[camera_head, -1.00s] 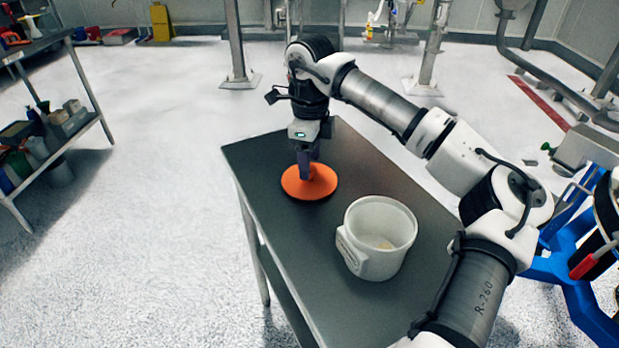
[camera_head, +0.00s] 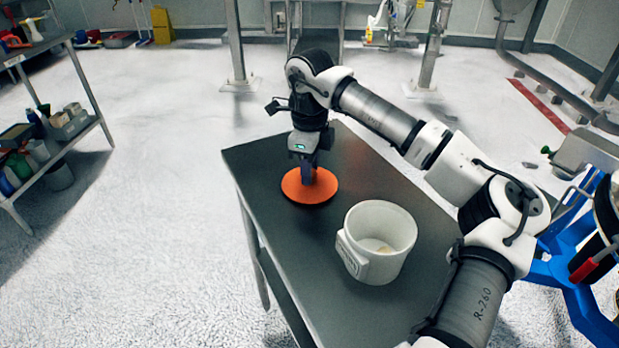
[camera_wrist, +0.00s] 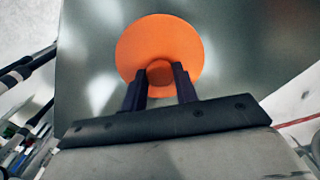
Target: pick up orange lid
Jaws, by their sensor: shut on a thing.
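The orange lid (camera_head: 296,190) is a flat round disc at the far left part of the dark table, and it also shows in the wrist view (camera_wrist: 160,35). My gripper (camera_head: 308,178) points straight down over its middle. In the wrist view my gripper (camera_wrist: 160,75) has its two dark fingers on either side of the lid's round central knob (camera_wrist: 160,72), shut on it. The lid looks level. I cannot tell whether it rests on the table or is slightly above it.
A white bucket (camera_head: 352,262) with pale contents stands on the dark table (camera_head: 300,245), right of and nearer than the lid. A shelf rack (camera_head: 75,130) stands at far left. A blue frame (camera_head: 575,290) is at right. The table left of the bucket is clear.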

